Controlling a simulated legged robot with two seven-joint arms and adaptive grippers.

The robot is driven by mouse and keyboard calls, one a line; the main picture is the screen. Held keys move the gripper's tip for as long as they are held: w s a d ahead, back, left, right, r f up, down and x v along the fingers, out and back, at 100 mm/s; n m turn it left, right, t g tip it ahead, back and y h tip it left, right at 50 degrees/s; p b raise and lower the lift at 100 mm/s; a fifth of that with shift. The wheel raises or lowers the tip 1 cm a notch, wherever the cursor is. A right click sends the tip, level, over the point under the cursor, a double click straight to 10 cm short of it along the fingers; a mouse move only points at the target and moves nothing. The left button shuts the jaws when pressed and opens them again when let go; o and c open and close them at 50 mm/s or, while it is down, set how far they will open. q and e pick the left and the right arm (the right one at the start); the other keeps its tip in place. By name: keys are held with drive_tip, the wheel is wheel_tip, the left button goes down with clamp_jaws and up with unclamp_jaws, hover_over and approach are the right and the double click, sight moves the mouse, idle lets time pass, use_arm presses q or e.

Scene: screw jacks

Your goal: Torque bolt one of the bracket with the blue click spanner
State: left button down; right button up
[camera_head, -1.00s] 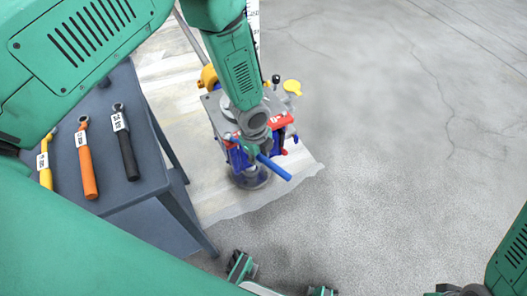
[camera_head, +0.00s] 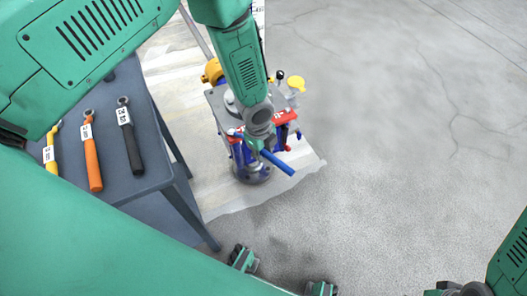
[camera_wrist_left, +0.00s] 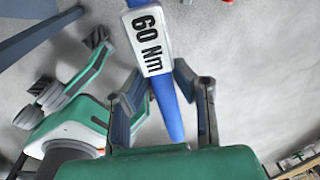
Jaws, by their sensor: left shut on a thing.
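The blue click spanner (camera_head: 277,162) is held by my left gripper (camera_head: 262,146) in the head view, at the front of the jack assembly. In the left wrist view the blue spanner (camera_wrist_left: 168,105), with a white "60 Nm" label, runs between the two fingers of my left gripper (camera_wrist_left: 165,95), which is shut on its handle. The spanner's head end lies beyond the top of the wrist view. The screw jack with its bracket (camera_head: 218,98) stands under my left arm, which hides much of it. I cannot make out bolt one. My right gripper (camera_head: 460,289) is barely in view at the lower right.
A dark grey table (camera_head: 150,186) at the left holds a yellow spanner (camera_head: 50,150), an orange spanner (camera_head: 92,158) and a black spanner (camera_head: 130,140). The jack stands on a pale, worn mat (camera_head: 215,190). The grey floor (camera_head: 400,170) to the right is clear.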

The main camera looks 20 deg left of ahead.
sight(279, 161)
use_arm(q)
drive_tip(key=shift+r, duration=0.15)
drive_tip(key=shift+r+p, duration=0.8)
drive_tip(key=shift+r, duration=0.05)
drive_tip(key=d, duration=0.1)
drive_tip(key=d+r+p, duration=0.1)
drive_tip(key=s+d, duration=0.1)
drive_tip(key=d, duration=0.1)
drive_tip(key=shift+s+r, duration=0.1)
drive_tip(key=shift+r, duration=0.05)
drive_tip(key=shift+s+d, duration=0.15)
drive_tip(key=shift+d, duration=0.3)
